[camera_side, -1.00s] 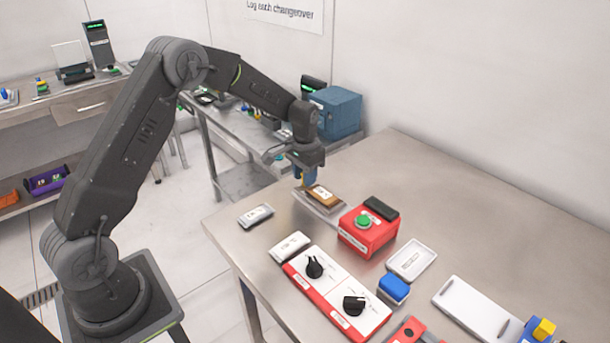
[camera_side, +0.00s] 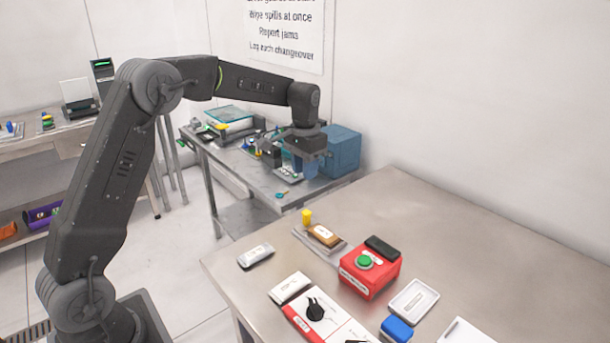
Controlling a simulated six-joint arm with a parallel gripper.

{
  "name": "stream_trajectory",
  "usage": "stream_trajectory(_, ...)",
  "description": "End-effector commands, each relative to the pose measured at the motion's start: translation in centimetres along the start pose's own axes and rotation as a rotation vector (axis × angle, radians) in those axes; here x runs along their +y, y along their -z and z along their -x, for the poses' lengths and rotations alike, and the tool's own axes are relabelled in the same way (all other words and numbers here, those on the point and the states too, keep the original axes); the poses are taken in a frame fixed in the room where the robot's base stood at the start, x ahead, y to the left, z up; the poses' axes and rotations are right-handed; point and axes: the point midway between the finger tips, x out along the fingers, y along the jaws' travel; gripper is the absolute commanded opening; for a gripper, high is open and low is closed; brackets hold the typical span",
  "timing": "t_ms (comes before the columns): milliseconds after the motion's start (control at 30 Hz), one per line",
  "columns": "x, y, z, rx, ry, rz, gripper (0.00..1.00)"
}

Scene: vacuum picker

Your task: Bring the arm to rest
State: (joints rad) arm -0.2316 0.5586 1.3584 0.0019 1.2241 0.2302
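My gripper (camera_side: 304,170) hangs pointing down above the far end of the steel table (camera_side: 450,205), well clear of its top. Its bluish fingers look apart, with nothing seen between them, though they are small and stand out poorly against the blue box behind. A small yellow piece (camera_side: 306,217) stands below it, by the far corner of a grey tray that carries a brown block (camera_side: 324,235).
A red box with a green button (camera_side: 365,262), a pale labelled piece (camera_side: 256,254), a white panel with a black knob (camera_side: 316,309), a white tray (camera_side: 413,301) and a blue block (camera_side: 396,328) lie nearer. A blue box (camera_side: 344,150) stands on the bench behind. The table's right side is clear.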

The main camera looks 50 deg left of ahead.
Motion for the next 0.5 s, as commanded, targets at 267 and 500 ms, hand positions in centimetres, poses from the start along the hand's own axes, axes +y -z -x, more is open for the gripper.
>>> stream_trajectory(267, 0.1, -0.2, 0.2, 0.004, 0.001, -0.001, 0.30)
stream_trajectory(500, 3.0, -4.3, 4.9, 0.086, 0.016, -0.004, 0.30)
